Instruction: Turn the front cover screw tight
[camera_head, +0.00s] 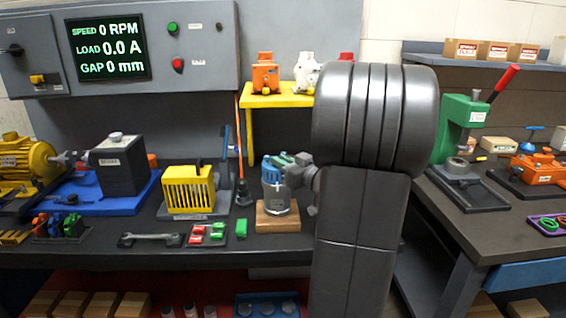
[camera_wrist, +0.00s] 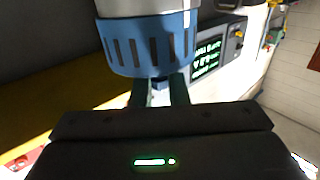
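A small motor (camera_head: 277,200) with a grey body and a blue top cover stands upright on a wooden block on the bench. My gripper (camera_head: 287,160) is at the top of this motor, coming in from the right. In the wrist view the blue slotted cover (camera_wrist: 150,45) fills the upper middle, with the pale body beyond it. My gripper's two dark green fingers (camera_wrist: 160,93) show there, a small gap apart, reaching the cover's edge. A small dark blue piece (camera_wrist: 160,82) sits between them. It may be the cover screw; I cannot tell whether the fingers press on it.
A yellow slotted guard (camera_head: 188,190), a wrench (camera_head: 151,239) and a tray of red and green parts (camera_head: 207,234) lie left of the motor. A yellow shelf (camera_head: 272,100) is above it. The panel screen (camera_head: 108,48) reads 0 RPM, 0.0 A, 0 mm.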

